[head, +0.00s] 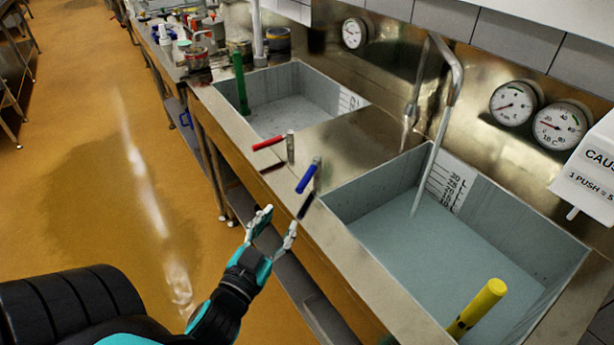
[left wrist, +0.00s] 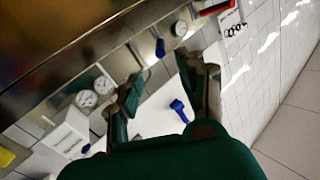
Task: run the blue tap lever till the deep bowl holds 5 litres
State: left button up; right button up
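The blue tap lever (head: 307,178) stands on the steel counter edge, beside a red lever (head: 269,142). The near bowl (head: 345,203) on the right holds bluish water (head: 440,255). A thin stream (head: 429,170) falls into it from the curved tap spout (head: 452,62). A marked scale plate (head: 452,182) is on its back wall; its figures are too small to read. My left gripper (head: 277,226) is open and empty, apart from the blue lever, below it in the picture. Its two fingers (left wrist: 168,95) also show spread in the left wrist view.
A yellow standpipe (head: 478,308) stands in the near bowl. The far bowl (head: 300,110) has a green standpipe (head: 241,83). Round gauges (head: 513,103) and a white box (head: 590,170) are on the back wall. Jars and bottles crowd the counter's far end.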

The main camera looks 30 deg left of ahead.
aim_at(307, 178)
pick_arm(q)
jog(key=w+a+p, duration=0.1)
jog(key=w, duration=0.4)
jog(key=w+a, duration=0.1)
jog(key=w, duration=0.4)
jog(key=w+p, duration=0.1)
jog(key=w, duration=0.3)
jog(key=shift+w+a+p, duration=0.3)
jog(key=shift+w+a, duration=0.1)
jog(key=shift+c, duration=0.5)
grip_shut()
